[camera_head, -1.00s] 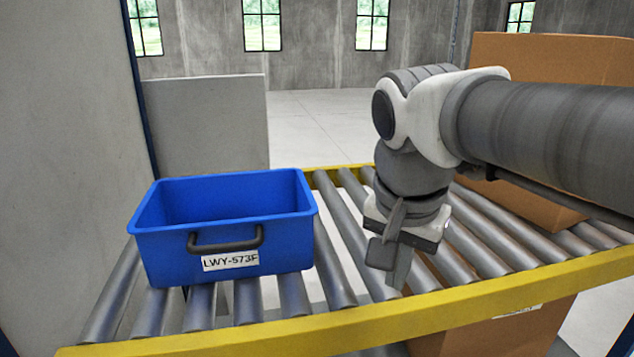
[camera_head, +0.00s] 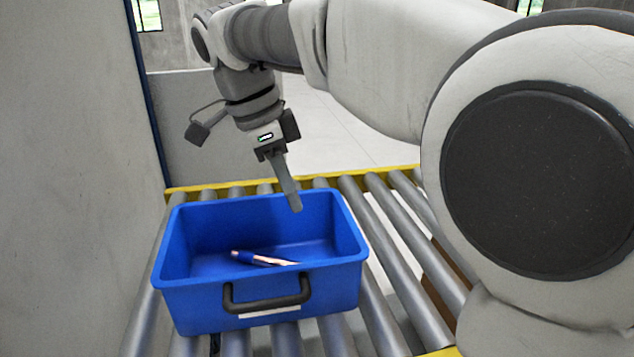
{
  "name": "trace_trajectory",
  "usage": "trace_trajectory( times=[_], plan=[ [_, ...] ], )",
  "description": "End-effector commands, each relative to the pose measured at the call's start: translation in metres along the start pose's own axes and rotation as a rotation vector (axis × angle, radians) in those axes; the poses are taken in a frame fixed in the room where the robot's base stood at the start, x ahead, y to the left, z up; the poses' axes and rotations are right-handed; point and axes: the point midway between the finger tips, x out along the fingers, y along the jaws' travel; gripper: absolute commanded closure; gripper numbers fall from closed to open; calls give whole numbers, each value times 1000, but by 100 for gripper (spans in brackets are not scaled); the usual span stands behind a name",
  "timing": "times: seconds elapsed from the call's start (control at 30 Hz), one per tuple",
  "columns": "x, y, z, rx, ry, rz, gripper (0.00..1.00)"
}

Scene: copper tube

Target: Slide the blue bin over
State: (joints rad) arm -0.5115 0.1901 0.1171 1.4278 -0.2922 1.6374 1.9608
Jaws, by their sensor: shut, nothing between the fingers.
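The blue bin (camera_head: 190,300) stands upright on the rollers at the left of the conveyor, with its dark handle (camera_head: 266,295) facing me. My gripper (camera_head: 296,207) is shut and empty. Its fingers point down at the bin's far side, near the back rim. I cannot tell whether the fingertips touch the bin or are just inside or above the rim.
The roller conveyor (camera_head: 412,215) has bare rollers to the right of the bin, with a yellow rail (camera_head: 215,188) along its far edge. A grey wall panel (camera_head: 75,180) stands close on the left. My arm hides much of the right side.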

Motion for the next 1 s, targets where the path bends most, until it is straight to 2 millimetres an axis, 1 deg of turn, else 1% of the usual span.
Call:
trace_trajectory(
  times=[0.17, 0.4, 0.47, 0.5, 0.6, 0.7, 0.83, 1.0],
  plan=[
    [29, 1, -1, 1, 1, 4, 100],
    [81, 1, -2, 0, 1, 5, 100],
    [93, 1, -2, 0, 1, 4, 100],
    [97, 1, -5, 2, 0, 2, 100],
    [98, 1, -22, 3, -1, 0, 100],
    [102, 0, -32, 2, -1, 0, 100],
    [105, 0, -38, 0, -1, 0, 100],
    [106, 0, -40, -1, -1, -1, 100]
  ],
)
